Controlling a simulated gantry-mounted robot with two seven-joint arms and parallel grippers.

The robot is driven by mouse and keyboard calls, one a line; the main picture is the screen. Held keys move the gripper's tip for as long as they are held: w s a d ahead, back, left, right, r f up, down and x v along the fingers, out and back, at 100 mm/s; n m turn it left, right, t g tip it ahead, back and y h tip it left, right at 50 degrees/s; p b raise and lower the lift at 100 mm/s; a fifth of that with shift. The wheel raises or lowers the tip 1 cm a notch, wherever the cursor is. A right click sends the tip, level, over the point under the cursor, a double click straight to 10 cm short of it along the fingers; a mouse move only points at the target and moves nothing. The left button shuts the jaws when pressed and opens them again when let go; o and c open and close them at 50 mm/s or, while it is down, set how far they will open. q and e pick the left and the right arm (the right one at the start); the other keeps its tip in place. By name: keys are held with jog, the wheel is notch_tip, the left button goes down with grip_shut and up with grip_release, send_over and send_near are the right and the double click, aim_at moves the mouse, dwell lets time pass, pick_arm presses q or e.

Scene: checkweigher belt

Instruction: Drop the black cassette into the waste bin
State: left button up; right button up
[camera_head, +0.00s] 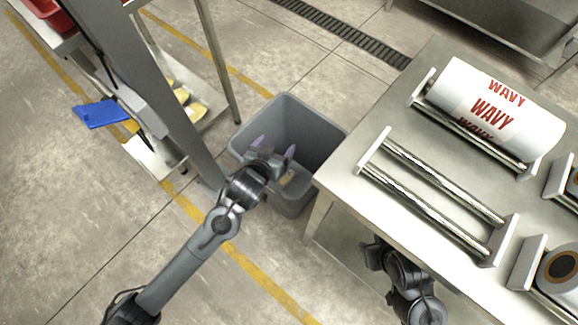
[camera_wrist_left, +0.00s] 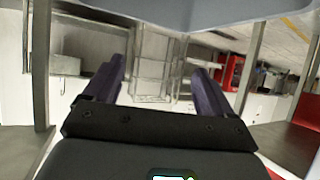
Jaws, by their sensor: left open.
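The waste bin (camera_head: 318,128) is a grey open-topped tub on the floor, left of the steel table. My left gripper (camera_head: 274,149) is over the bin's opening, with its two purple fingers spread apart. In the left wrist view the fingers (camera_wrist_left: 158,88) are also apart with nothing held between them. A small tan patch shows low in the bin beside my wrist; I cannot tell what it is. I cannot make out a black cassette in either view; my arm hides part of the bin. Dark links of my right arm show at the table's front edge, without visible fingers.
The steel table (camera_head: 345,205) at right carries a white roll marked WAVY (camera_head: 490,108) and bare metal rollers (camera_head: 430,190). A grey post stands left of the bin, with a blue panel (camera_head: 101,113) and a shelf rack beside it.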

pick_arm(q)
jog(key=shift+p+v, duration=0.75)
jog(key=shift+v, duration=1.2)
